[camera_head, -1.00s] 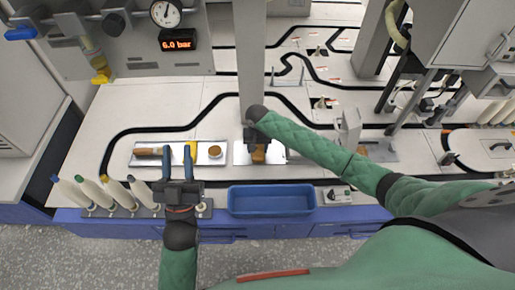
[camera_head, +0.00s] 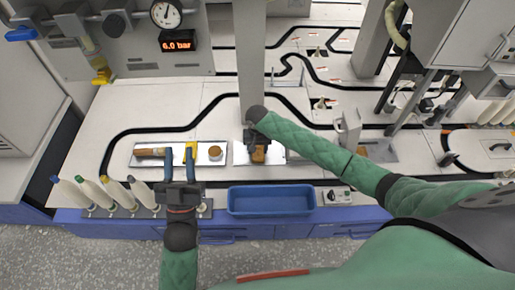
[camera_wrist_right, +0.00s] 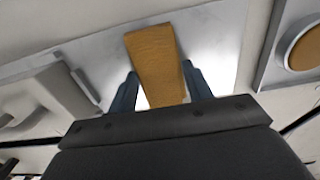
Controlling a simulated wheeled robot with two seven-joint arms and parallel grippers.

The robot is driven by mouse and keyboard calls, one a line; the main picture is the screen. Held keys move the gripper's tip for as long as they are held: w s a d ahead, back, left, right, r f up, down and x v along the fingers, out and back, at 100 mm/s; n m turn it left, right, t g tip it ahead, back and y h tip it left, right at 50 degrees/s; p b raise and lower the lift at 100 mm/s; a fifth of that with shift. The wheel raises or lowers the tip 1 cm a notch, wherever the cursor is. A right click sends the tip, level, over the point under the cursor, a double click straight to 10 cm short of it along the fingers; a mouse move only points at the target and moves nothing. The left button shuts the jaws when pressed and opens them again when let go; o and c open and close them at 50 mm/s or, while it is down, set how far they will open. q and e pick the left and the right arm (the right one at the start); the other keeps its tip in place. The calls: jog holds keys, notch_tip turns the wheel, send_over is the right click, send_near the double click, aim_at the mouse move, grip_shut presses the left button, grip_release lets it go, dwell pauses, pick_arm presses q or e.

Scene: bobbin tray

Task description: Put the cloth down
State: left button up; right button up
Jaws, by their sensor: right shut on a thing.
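My right gripper (camera_head: 256,146) is over a bright metal plate (camera_head: 241,157) at the middle of the bench. It is shut on an ochre-brown piece (camera_head: 258,155), which I take to be the cloth. In the right wrist view the cloth (camera_wrist_right: 156,62) stands out between the two fingers (camera_wrist_right: 160,90), over the plate (camera_wrist_right: 222,38). I cannot tell whether the cloth touches the plate. My left gripper (camera_head: 179,158) is open and empty, its fingers pointing at the front of the left tray.
The left tray (camera_head: 222,148) holds a brown roll (camera_head: 150,152), a round brown-topped piece (camera_head: 215,152) and something yellow (camera_head: 190,148), partly hidden by my left fingers. A blue bin (camera_head: 271,212) sits in front. Several white bottles (camera_head: 101,192) stand at the front left.

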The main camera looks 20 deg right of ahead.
aim_at(258, 149)
pick_arm(q)
jog(key=shift+f, duration=0.1)
pick_arm(e)
jog(key=o, duration=0.9)
pick_arm(q)
jog(key=shift+f, duration=0.1)
pick_arm(e)
jog(key=shift+o, duration=0.2)
jog(key=shift+r, duration=0.1)
notch_tip(258, 149, up, 5)
jog(key=shift+r+p, duration=0.2)
jog(key=shift+p, duration=0.3)
pick_arm(q)
notch_tip(258, 149, down, 24)
jog(key=d+g+y+p, duration=0.1)
jog(key=g+y, duration=0.1)
jog(key=g, duration=0.6)
jog(key=shift+w+d+r+g, duration=0.25)
jog(key=shift+w+d+g, duration=0.05)
jog(key=shift+w+g, duration=0.1)
pick_arm(e)
notch_tip(258, 149, up, 7)
jog(key=shift+f, duration=0.2)
